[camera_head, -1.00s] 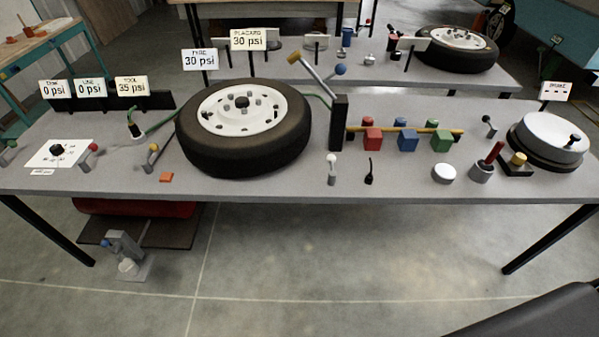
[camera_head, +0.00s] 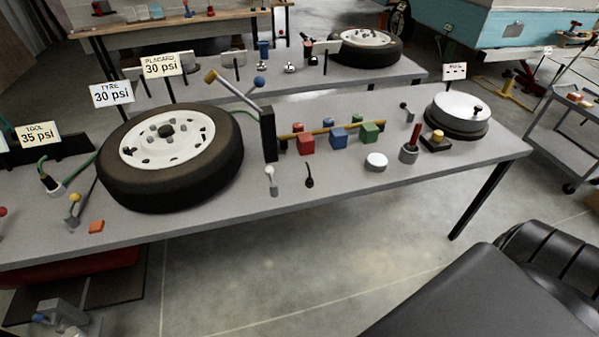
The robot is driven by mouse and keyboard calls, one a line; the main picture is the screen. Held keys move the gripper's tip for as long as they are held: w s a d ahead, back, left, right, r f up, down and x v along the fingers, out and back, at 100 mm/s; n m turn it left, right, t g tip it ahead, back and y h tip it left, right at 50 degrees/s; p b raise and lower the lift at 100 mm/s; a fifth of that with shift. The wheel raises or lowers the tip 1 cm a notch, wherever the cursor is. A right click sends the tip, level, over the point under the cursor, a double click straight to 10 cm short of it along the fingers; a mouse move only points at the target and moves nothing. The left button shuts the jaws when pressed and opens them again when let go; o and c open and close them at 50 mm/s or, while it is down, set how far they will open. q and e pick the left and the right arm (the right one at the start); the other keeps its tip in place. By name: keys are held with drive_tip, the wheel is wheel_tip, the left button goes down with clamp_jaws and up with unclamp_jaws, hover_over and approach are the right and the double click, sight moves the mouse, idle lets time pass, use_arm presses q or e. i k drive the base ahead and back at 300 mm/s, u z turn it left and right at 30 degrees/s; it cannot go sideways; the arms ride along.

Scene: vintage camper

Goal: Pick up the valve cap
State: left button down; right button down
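I cannot single out the valve cap with certainty. A small black stem-shaped piece (camera_head: 309,177) stands on the grey workbench (camera_head: 340,205) near its front edge. A small grey piece with a pale round top (camera_head: 271,178) stands left of it. A large tyre on a white wheel (camera_head: 170,150) lies flat on the bench to the left, with a dark hub and several small dark spots on the wheel face. Any cap on the tyre's valve is too small to tell.
Red (camera_head: 304,144), blue (camera_head: 338,138) and green (camera_head: 369,132) blocks stand by a yellow bar. A white disc (camera_head: 376,161), a grey cup with a red handle (camera_head: 409,150) and a white-topped drum (camera_head: 457,110) are farther right. A black padded shape (camera_head: 480,300) fills the bottom right.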

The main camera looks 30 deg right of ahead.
sight(309, 182)
drive_tip(key=z, duration=0.7)
drive_tip(key=k, duration=1.05)
drive_tip(key=z, duration=1.85)
drive_tip(key=i, duration=2.75)
drive_tip(key=u, duration=1.7)
drive_tip(key=i, duration=0.9)
drive_tip(key=u, duration=0.9)
